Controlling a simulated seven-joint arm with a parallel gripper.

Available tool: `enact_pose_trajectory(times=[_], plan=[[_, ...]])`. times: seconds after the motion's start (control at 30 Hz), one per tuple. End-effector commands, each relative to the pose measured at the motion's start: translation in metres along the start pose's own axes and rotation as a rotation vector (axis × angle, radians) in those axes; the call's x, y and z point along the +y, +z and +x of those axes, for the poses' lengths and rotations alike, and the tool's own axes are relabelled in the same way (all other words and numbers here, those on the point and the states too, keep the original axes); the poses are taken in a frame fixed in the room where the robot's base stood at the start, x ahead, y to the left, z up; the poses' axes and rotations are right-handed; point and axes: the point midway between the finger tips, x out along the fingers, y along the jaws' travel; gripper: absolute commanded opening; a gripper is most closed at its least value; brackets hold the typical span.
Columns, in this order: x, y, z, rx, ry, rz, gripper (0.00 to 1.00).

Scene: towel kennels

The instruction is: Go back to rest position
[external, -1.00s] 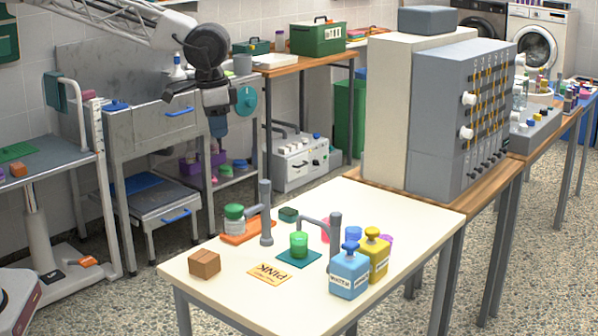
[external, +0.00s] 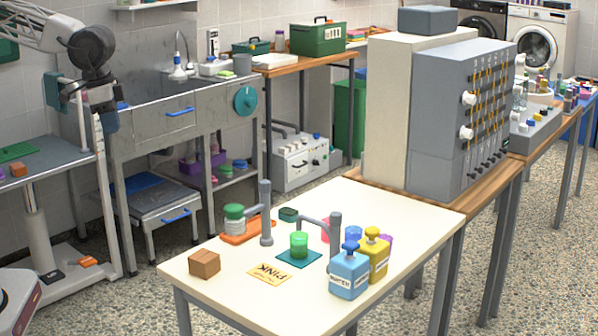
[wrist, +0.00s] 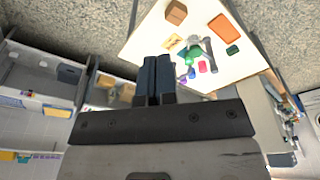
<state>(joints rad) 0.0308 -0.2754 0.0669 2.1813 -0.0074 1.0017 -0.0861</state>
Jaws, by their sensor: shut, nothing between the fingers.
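My gripper (external: 108,122) hangs in the air at the upper left of the external view, pointing down, in front of the steel sink unit (external: 150,140). In the wrist view its two dark blue fingers (wrist: 154,80) are side by side and shut, with nothing held between them. My gripper is well apart from the cream table (external: 330,200) and touches nothing that I can see.
A grey cabinet (external: 430,120) stands behind. Speckled floor lies open between.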

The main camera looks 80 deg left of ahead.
Motion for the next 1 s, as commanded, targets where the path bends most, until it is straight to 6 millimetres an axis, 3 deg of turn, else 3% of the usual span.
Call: enact_pose_trajectory(times=[0.3, 0.7, 1.0], plan=[[-0.011, 0.08, 0.004, 0.024, 0.001, 0.026, 0.0], [-0.022, 0.175, 0.024, 0.052, 0.001, 0.061, 0.0], [-0.026, 0.217, 0.038, 0.065, 0.0, 0.077, 0.0]])
